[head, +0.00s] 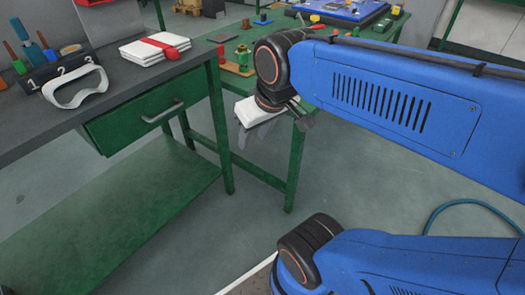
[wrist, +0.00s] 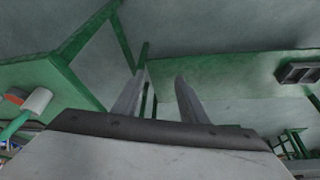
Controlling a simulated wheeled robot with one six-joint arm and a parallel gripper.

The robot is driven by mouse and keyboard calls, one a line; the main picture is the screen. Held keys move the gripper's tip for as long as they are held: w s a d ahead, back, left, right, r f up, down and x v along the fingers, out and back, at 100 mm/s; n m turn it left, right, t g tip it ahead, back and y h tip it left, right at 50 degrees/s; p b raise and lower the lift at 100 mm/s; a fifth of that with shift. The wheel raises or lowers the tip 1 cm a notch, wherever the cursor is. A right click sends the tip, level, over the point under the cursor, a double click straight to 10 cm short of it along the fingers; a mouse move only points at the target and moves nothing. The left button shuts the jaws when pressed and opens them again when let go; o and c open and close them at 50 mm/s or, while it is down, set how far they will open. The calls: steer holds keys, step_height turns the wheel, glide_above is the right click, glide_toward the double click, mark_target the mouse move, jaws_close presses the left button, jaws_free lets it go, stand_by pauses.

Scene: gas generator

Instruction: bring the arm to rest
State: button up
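My blue arm (head: 400,95) reaches in from the right in the head view, above the gap in front of the green benches. My gripper (head: 250,138) hangs from its black wrist, pointing down, partly hidden by its white body. In the wrist view my gripper (wrist: 159,75) has its two grey fingers apart with nothing between them. Floor and green bench parts show beyond the fingers.
A dark-topped green workbench (head: 105,80) with a drawer (head: 150,108) stands at left, carrying goggles (head: 75,88) and a red-strapped white bundle (head: 155,48). Another bench behind my wrist holds a blue panel (head: 345,12) and small parts. Open floor (head: 215,235) lies in front.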

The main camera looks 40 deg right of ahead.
steer(key=s+f, duration=0.3)
steer(key=shift+d+f, duration=0.15)
steer(key=shift+f, duration=0.1)
